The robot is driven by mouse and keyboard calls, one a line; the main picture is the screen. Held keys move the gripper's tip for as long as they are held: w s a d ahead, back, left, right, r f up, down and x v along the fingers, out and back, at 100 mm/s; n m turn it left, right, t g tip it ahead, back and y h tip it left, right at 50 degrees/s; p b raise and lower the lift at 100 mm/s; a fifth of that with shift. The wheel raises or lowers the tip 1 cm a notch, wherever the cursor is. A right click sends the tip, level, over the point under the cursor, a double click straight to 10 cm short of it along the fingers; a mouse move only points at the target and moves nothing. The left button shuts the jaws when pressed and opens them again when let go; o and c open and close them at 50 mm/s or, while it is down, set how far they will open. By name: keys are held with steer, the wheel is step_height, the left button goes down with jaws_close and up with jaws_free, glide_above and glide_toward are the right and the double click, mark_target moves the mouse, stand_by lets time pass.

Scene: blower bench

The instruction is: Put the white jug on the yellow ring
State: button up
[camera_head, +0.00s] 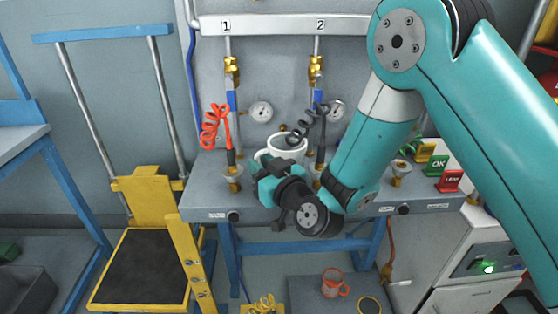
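The white jug (288,150) stands on the grey bench, between the two hose stations; its upper part and dark opening show. My gripper (268,170) is at the jug's front left, overlapping its lower part in the picture. My wrist hides most of the fingers, so I cannot tell whether they touch the jug or are open or shut. The yellow ring (369,299) lies low at the bottom edge of the picture, on a dark surface in front of the bench, partly cut off.
A red coiled hose (213,128) and a dark coiled hose (300,133) flank the jug, with gauges behind. A yellow cart (150,190) stands left. Green and red signs (449,181) are at the right.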

steer(key=shift+s+a+f, duration=0.1)
steer(key=shift+a, duration=0.15)
jaws_close()
